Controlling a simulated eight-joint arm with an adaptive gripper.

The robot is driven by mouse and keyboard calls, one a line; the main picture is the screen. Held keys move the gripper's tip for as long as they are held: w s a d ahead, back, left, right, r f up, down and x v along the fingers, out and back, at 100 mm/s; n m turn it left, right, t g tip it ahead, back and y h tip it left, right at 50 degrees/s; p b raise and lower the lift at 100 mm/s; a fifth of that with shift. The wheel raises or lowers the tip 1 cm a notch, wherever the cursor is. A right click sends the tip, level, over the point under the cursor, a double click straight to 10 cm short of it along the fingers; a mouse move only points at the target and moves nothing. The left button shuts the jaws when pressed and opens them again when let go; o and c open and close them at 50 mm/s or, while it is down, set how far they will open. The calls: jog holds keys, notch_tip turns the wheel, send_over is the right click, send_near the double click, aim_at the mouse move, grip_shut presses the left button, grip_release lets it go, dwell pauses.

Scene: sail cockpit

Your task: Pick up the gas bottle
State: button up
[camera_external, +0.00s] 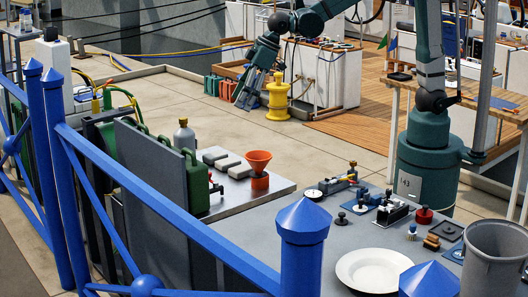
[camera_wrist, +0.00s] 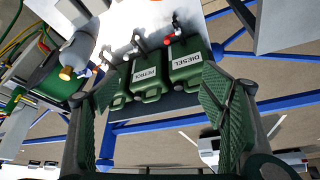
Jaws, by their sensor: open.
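The gas bottle appears to be the grey cylinder (camera_external: 184,138) with a brass-coloured top, standing upright behind a grey panel in the external view. Its lower part is hidden. In the wrist view a grey bottle (camera_wrist: 78,50) with an orange-brown cap shows at upper left, outside the space between my fingers. My gripper (camera_external: 249,98) hangs in the air beyond the bottle and to its right in the external view, clearly apart from it. In the wrist view my gripper (camera_wrist: 158,90) is open, its two green ridged fingers wide apart, with nothing held.
A blue railing (camera_external: 170,205) runs in front. A yellow bollard (camera_external: 278,97) stands behind my gripper.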

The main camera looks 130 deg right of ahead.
aim_at(185, 118)
jog(key=d+f+m+p, duration=0.1)
jog(key=d+f, duration=0.4)
jog(key=d, duration=0.6)
jog(key=w+d+f+m+g+p, duration=0.1)
jog(key=d+f, duration=0.5)
jog(key=d, duration=0.6)
jog(key=d+f+m+p, duration=0.1)
jog(key=d+f, duration=0.4)
jog(key=d, duration=0.7)
jog(key=shift+w+d+f+m+g+h+p, duration=0.2)
jog(key=shift+m+g+h+p, duration=0.15)
jog(key=shift+p, duration=0.3)
jog(key=shift+x, duration=1.25)
jog(key=shift+a, duration=0.1)
jog(key=shift+x, duration=2.65)
jog(key=shift+w+a, duration=0.1)
